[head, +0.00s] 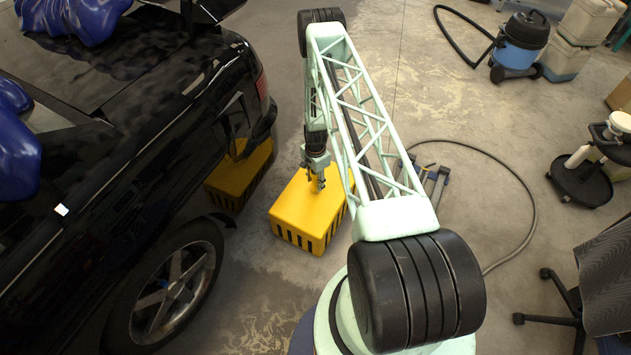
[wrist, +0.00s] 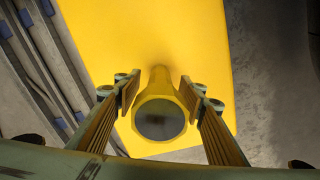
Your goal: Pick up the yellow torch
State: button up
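The yellow torch (wrist: 160,88) shows in the wrist view, with its dark round lens end facing the camera. It stands out little against the top of the yellow slotted box (head: 298,214) behind it, which also fills much of the wrist view (wrist: 140,30). My gripper (wrist: 159,92) has one finger on each side of the torch, with narrow gaps between the pads and the torch. In the head view my gripper (head: 318,182) is low over the box top, and I cannot make out the torch there.
A black car (head: 150,110) stands close on the left, its glossy side reflecting the box. A hose (head: 527,205) and grey-blue tools (head: 436,182) lie on the floor right of the box. A blue vacuum (head: 517,50) and a black wheeled stool (head: 582,185) stand farther right.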

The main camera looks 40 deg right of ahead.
aim_at(315, 188)
jog(key=shift+f, duration=0.1)
jog(key=shift+f+b, duration=0.45)
jog(key=shift+f, duration=2.05)
jog(key=c, duration=1)
